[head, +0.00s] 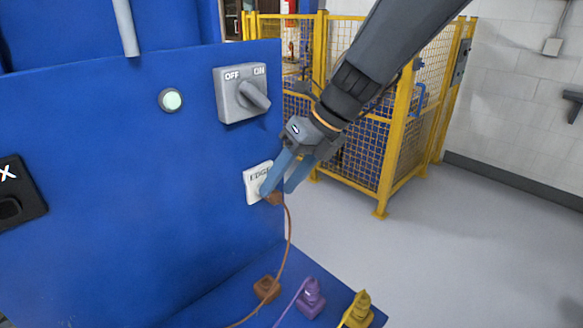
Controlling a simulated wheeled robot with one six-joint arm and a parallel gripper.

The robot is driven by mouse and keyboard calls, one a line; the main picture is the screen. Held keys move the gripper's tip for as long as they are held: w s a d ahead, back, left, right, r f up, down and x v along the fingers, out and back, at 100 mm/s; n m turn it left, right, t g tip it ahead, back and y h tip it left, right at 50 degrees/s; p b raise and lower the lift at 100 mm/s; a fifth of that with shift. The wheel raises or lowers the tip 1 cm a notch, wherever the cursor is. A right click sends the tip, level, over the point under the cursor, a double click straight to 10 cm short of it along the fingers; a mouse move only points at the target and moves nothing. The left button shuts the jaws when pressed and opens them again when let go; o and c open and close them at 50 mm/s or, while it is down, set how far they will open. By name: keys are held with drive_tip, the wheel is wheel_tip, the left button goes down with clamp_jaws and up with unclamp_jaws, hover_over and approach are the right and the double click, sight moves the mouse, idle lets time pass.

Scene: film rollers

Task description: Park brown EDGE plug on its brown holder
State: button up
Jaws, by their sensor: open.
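The brown EDGE plug (274,199) is at the white EDGE socket plate (252,187) on the blue panel, mostly hidden behind my fingers. Its brown cable hangs down from it. My gripper (279,189) is open, with its two blue fingers at the plug. I cannot tell whether they touch it. The brown holder (266,289) sits on the blue ledge below, with no plug seen standing on it. The cable passes close by the holder.
A purple plug (311,296) and a yellow plug (358,308) stand on the ledge (232,298), right of the brown holder. An OFF/ON rotary switch (242,93) and a pale round light (171,100) are above. A yellow mesh fence (365,150) stands behind.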

drive_tip(key=shift+x, duration=0.9)
drive_tip(key=c, duration=1.1)
drive_tip(key=shift+c, duration=0.2)
drive_tip(key=shift+d, duration=0.1)
drive_tip(key=shift+s+d+p, duration=0.3)
drive_tip(key=shift+s+d+p, duration=0.9)
drive_tip(key=shift+s+d, duration=0.4)
drive_tip(key=shift+d, duration=0.2)
clamp_jaws()
